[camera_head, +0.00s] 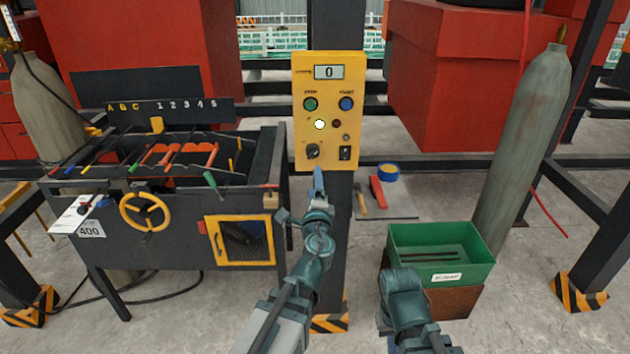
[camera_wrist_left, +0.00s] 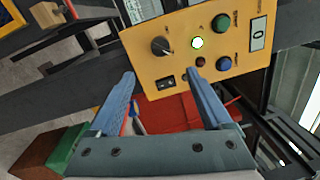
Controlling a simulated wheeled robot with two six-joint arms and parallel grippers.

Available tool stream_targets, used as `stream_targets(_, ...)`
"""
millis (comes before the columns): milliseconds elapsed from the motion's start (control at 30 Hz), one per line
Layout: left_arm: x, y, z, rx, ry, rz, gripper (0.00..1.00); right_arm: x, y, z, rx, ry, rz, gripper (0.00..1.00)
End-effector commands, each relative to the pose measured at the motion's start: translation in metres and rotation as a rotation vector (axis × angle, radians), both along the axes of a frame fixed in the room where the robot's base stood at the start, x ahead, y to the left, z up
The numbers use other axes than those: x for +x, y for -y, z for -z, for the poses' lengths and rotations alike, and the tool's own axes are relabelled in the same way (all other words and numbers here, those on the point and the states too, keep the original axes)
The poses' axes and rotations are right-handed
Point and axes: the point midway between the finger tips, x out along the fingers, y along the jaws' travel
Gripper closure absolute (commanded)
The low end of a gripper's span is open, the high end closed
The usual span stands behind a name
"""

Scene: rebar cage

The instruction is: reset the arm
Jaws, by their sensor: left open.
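My left gripper (camera_head: 318,185) is in front of the post, just below the yellow control panel (camera_head: 328,119). In the left wrist view the two blue fingers of my left gripper (camera_wrist_left: 158,95) stand apart with nothing held between them, pointing at the yellow panel (camera_wrist_left: 180,72). The panel has a display reading 0, a green button, a blue button, a lit light, a small red button or lamp, a dark knob and a switch. My right arm shows at the lower right of the head view, with its gripper fingers not visible.
A dark workbench (camera_head: 190,195) with a yellow handwheel (camera_head: 145,211) stands at left. A green bin (camera_head: 440,252) sits at lower right beside a grey cylinder (camera_head: 522,150). A mat with tools and blue tape (camera_head: 387,171) lies behind the post. Striped post feet stand on the floor.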

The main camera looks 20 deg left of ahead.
Motion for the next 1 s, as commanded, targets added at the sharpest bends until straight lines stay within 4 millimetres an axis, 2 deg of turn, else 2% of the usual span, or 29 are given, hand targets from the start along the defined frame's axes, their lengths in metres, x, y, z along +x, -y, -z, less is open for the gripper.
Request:
stream_targets(267,0.000,-0.001,0.000,-0.011,0.000,-0.006,0.17,0.000,0.000,0.000,0.000,0.000,0.000,1.00)
stream_targets(367,-0.005,-0.005,0.006,-0.090,0.000,-0.050,0.17,0.000,0.000,-0.001,0.000,0.000,0.000,1.00)
stream_targets(467,-0.016,-0.015,0.023,-0.259,-0.017,-0.150,0.17,0.000,0.000,-0.001,0.000,0.000,0.000,1.00)
stream_targets(567,-0.037,-0.020,0.057,-0.475,-0.078,-0.289,0.17,0.000,0.000,-0.002,0.000,0.000,0.000,1.00)
stream_targets(667,-0.064,-0.014,0.100,-0.681,-0.184,-0.431,0.17,0.000,0.000,-0.003,0.000,0.000,0.000,1.00)
stream_targets(800,-0.113,0.018,0.162,-0.927,-0.403,-0.625,0.17,0.000,0.000,-0.004,0.000,0.000,0.000,1.00)
stream_targets(900,-0.154,0.052,0.195,-1.054,-0.588,-0.741,0.17,0.000,0.000,-0.004,0.000,0.000,0.000,1.00)
stream_targets(1000,-0.192,0.085,0.215,-1.136,-0.766,-0.831,0.17,0.000,0.000,-0.005,0.000,0.000,0.000,1.00)
